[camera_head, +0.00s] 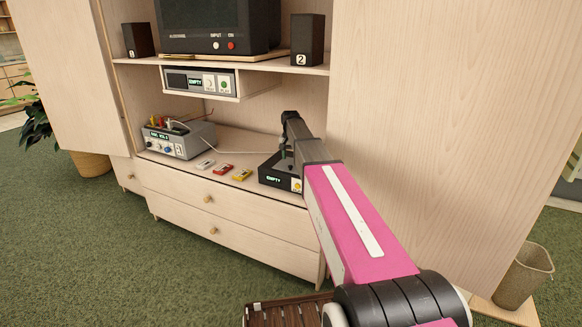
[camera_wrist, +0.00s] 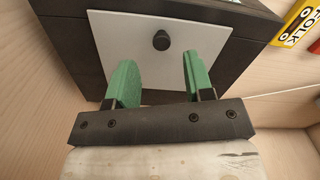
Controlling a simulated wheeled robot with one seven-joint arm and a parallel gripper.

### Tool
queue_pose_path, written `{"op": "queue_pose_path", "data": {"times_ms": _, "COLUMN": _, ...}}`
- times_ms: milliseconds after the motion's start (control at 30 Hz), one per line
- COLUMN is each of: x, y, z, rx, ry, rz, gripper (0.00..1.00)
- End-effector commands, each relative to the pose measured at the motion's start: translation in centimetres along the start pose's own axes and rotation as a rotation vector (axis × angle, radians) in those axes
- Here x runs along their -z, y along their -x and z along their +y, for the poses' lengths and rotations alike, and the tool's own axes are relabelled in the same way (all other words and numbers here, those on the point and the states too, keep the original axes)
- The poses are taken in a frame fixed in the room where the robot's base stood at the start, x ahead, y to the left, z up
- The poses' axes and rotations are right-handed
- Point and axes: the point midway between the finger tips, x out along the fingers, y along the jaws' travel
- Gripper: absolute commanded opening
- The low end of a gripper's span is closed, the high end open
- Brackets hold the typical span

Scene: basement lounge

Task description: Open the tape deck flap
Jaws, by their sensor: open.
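The tape deck (camera_head: 276,183) is a black box on the cabinet's lower surface, with an EMPTY display and a yellow button on its front. In the wrist view its dark body (camera_wrist: 70,35) carries a light grey flap (camera_wrist: 120,35) with a black knob (camera_wrist: 161,40). The flap looks closed. My gripper (camera_wrist: 157,76) is open, its two green fingers over the flap on either side of the knob's line. The knob shows beyond the fingertips, with nothing between the fingers. In the head view my arm hides part of the deck, and my gripper (camera_head: 284,154) shows only slightly.
White (camera_head: 205,163), red (camera_head: 222,168) and yellow (camera_head: 241,175) cassettes lie left of the deck. A grey device (camera_head: 180,143) with knobs and cables stands farther left. Above are a shelf unit (camera_head: 200,82), a television and speakers. A tall wooden panel (camera_head: 420,120) stands at right.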

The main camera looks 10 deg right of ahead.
Motion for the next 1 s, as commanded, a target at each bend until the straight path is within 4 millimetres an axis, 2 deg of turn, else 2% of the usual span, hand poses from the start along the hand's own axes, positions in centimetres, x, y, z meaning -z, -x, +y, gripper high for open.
{"op": "queue_pose_path", "data": {"times_ms": 100, "x": 0.0, "y": -2.2, "z": 0.0, "rx": -0.001, "ry": 0.0, "rz": -0.002, "gripper": 0.48}}
{"op": "queue_pose_path", "data": {"times_ms": 300, "x": 0.0, "y": -4.6, "z": 0.0, "rx": 0.0, "ry": 0.001, "rz": -0.001, "gripper": 0.48}}
{"op": "queue_pose_path", "data": {"times_ms": 500, "x": 0.0, "y": -5.4, "z": 0.0, "rx": 0.0, "ry": 0.001, "rz": 0.0, "gripper": 0.48}}
{"op": "queue_pose_path", "data": {"times_ms": 733, "x": 0.0, "y": -5.5, "z": 0.0, "rx": 0.0, "ry": 0.001, "rz": 0.0, "gripper": 0.48}}
{"op": "queue_pose_path", "data": {"times_ms": 767, "x": 0.0, "y": -5.5, "z": 0.0, "rx": 0.0, "ry": 0.001, "rz": 0.0, "gripper": 0.41}}
{"op": "queue_pose_path", "data": {"times_ms": 800, "x": 0.0, "y": -5.5, "z": 0.0, "rx": 0.0, "ry": 0.001, "rz": 0.0, "gripper": 0.28}}
{"op": "queue_pose_path", "data": {"times_ms": 900, "x": 0.0, "y": -5.5, "z": 0.0, "rx": 0.0, "ry": 0.001, "rz": 0.0, "gripper": 0.0}}
{"op": "queue_pose_path", "data": {"times_ms": 1000, "x": 0.0, "y": -5.5, "z": 0.0, "rx": 0.0, "ry": 0.001, "rz": 0.0, "gripper": 0.0}}
